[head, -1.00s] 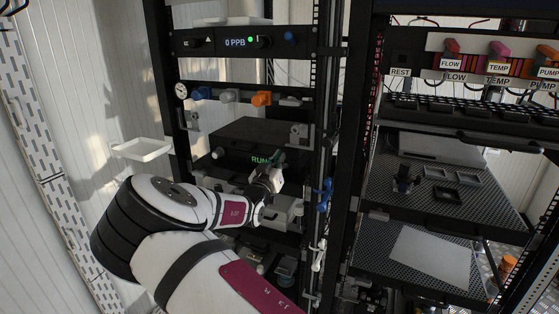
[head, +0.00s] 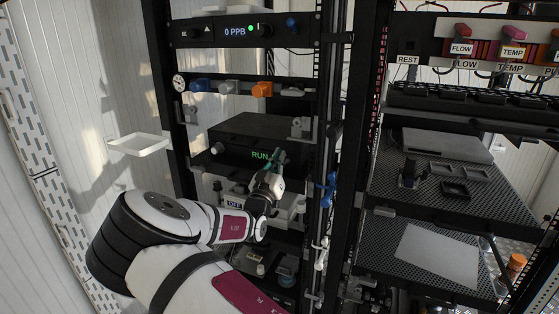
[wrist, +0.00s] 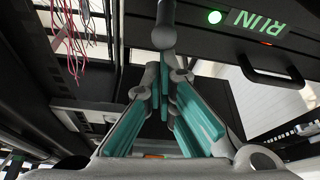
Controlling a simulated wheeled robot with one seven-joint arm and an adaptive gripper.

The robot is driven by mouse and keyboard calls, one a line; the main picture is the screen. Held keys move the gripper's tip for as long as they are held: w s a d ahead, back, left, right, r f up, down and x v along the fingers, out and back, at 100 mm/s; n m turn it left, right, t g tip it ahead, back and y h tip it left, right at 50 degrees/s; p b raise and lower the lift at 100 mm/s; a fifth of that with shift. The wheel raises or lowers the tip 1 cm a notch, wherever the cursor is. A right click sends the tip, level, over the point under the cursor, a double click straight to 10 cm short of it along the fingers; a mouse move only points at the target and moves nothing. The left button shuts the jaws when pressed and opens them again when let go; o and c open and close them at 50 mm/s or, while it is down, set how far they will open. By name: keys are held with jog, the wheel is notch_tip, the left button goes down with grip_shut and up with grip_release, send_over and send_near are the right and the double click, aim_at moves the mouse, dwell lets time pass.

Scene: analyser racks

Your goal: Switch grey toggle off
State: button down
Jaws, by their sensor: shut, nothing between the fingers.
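A grey round-ended lever, which looks like the grey toggle (wrist: 164,34), stands out from the dark unit just beyond my fingertips in the wrist view. A lit green lamp and green RUN text (wrist: 258,22) are beside it. I cannot tell whether the fingertips touch it or which way it leans. My gripper (wrist: 164,85) has teal finger pads and is shut with nothing in it. In the head view my gripper (head: 277,157) is at the front of the dark unit (head: 262,130), right of its RUN text. It hides the toggle there.
Below is a pale unit with an OFF label (head: 235,205). Above, a rail carries a blue valve (head: 200,86), a grey valve (head: 229,88) and an orange valve (head: 262,90). A blue clamp (head: 328,188) is on the rack post to the right. A black handle (wrist: 270,68) is near my fingers.

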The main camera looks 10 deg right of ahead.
jog(key=f+t+b, duration=0.1)
jog(key=b, duration=0.1)
jog(key=f+t+h+b, duration=0.1)
jog(key=b, duration=0.2)
jog(key=shift+s+a+f, duration=0.2)
jog(key=shift+s+f, duration=0.1)
jog(key=shift+r, duration=0.2)
